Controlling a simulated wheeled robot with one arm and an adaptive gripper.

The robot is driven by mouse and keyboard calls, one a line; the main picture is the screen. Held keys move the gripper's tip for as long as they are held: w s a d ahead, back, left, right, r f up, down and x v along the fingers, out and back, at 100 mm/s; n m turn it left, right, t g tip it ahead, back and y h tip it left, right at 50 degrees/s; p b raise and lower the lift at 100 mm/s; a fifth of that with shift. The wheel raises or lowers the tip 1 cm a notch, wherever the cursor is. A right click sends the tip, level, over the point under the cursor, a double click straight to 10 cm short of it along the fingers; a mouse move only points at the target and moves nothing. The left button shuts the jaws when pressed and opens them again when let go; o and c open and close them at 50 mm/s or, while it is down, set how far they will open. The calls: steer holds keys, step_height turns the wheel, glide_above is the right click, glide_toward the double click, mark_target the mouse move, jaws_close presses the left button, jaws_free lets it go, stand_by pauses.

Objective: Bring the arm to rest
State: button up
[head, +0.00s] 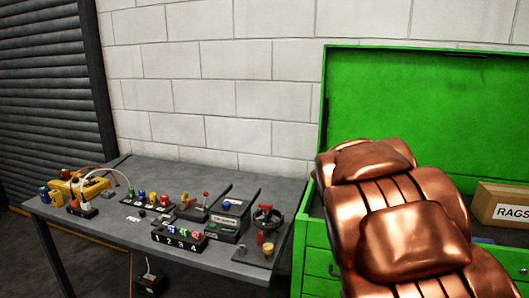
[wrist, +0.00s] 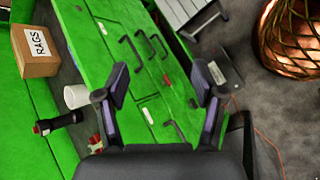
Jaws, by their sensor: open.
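My gripper (wrist: 160,88) shows in the wrist view with its two dark fingers spread wide apart. Nothing is between them. Beyond the fingers are the green drawer fronts (wrist: 120,50) of a tool chest, with several dark handles. The fingers look apart from the chest, though the exact distance is unclear. In the head view the gripper does not show. The green tool chest (head: 425,105) stands at the right there with its lid raised, and much of its front is hidden.
A grey workbench (head: 165,172) with switches, knobs and a red-handled valve (head: 266,214) stands left of the chest. A RAGS box (head: 503,208) sits in the chest; the wrist view also shows a white cup (wrist: 76,96) and a black cylinder (wrist: 58,123). An orange cord (wrist: 270,140) crosses the floor.

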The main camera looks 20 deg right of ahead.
steer(key=s+a+f+m+y+b, duration=0.1)
steer(key=s+a+f+y, duration=0.1)
steer(key=s+a, duration=0.3)
steer(key=s+a+f+m+t+y+b, duration=0.1)
steer(key=s+a+f+y, duration=0.2)
steer(key=a, duration=1)
steer(key=s+a+f+m+t+y+b, duration=0.1)
steer(key=s+a+f, duration=0.4)
steer(key=a, duration=0.5)
steer(key=shift+s+f+y, duration=0.4)
steer(key=shift+s+y, duration=0.4)
steer(key=shift+s, duration=0.15)
